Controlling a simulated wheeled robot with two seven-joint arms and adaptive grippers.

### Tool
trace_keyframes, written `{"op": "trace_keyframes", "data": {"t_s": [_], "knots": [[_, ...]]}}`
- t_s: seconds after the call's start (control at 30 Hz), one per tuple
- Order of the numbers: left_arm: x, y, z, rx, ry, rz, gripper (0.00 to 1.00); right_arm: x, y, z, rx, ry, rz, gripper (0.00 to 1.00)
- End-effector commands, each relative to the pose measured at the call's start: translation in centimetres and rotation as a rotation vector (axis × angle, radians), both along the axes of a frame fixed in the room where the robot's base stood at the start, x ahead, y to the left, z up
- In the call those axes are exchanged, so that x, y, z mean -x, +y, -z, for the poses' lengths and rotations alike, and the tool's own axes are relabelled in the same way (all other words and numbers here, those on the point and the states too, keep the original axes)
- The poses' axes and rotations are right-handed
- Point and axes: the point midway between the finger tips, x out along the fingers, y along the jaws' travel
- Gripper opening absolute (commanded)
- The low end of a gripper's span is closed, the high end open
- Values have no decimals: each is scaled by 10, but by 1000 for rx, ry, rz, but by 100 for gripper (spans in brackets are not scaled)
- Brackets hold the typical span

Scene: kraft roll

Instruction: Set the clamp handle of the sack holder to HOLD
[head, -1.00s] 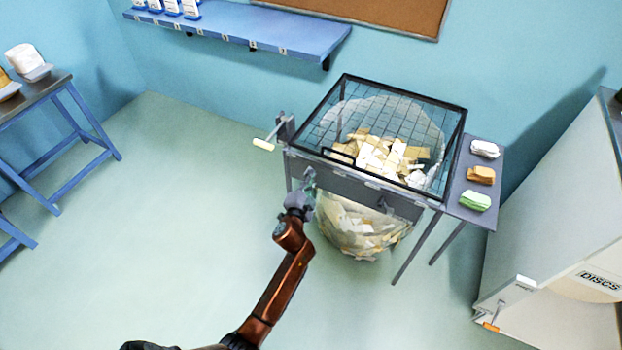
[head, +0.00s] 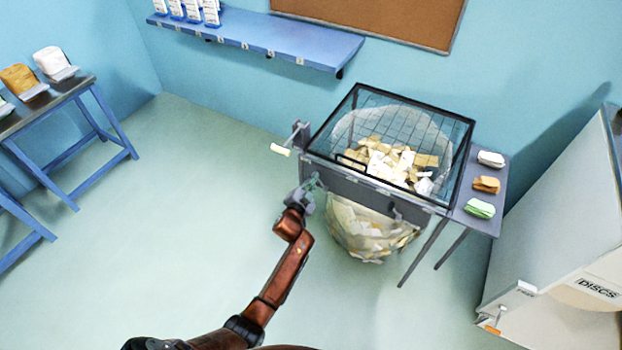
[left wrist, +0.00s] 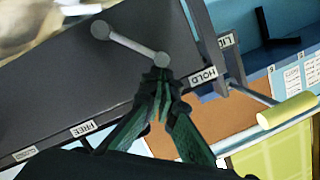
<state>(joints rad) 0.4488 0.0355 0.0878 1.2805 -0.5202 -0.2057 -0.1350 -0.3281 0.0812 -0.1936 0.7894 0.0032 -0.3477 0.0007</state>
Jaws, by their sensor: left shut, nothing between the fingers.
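The sack holder (head: 365,188) is a dark grey frame with a wire-mesh lid and a clear sack of paper scraps below. In the left wrist view, the clamp handle (left wrist: 130,45) is a light grey bar with a round disc at one end and a smaller knob at the other. It points from the disc towards the HOLD label (left wrist: 204,77), away from the FREE label (left wrist: 83,128). My left gripper (head: 313,184) is shut and empty at the holder's front; its fingertips (left wrist: 160,78) are right by the knob, contact unclear. My right gripper is out of view.
A cream lid crank grip (head: 280,150) sticks out at the holder's left corner. A side shelf (head: 490,216) with folded bundles adjoins its right. A DISCS cabinet (head: 545,235) stands at right, a blue-legged table (head: 88,90) at left. The floor between is clear.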

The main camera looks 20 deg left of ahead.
Motion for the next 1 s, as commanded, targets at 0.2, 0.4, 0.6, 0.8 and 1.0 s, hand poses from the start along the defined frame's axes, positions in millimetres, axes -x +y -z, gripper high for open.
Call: {"op": "trace_keyframes", "data": {"t_s": [0.2, 0.4, 0.6, 0.8, 1.0], "knots": [[0, 0, 1, -1, 2, 0, 0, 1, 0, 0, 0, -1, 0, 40], [0, 1, 2, -1, 3, -1, 0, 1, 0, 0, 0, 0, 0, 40], [0, -1, -2, -1, 2, -2, 0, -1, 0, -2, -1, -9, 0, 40], [1, -11, -21, 1, -1, 0, 0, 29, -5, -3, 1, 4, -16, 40], [30, -22, -44, 0, 0, -2, 0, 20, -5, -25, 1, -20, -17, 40]]}}
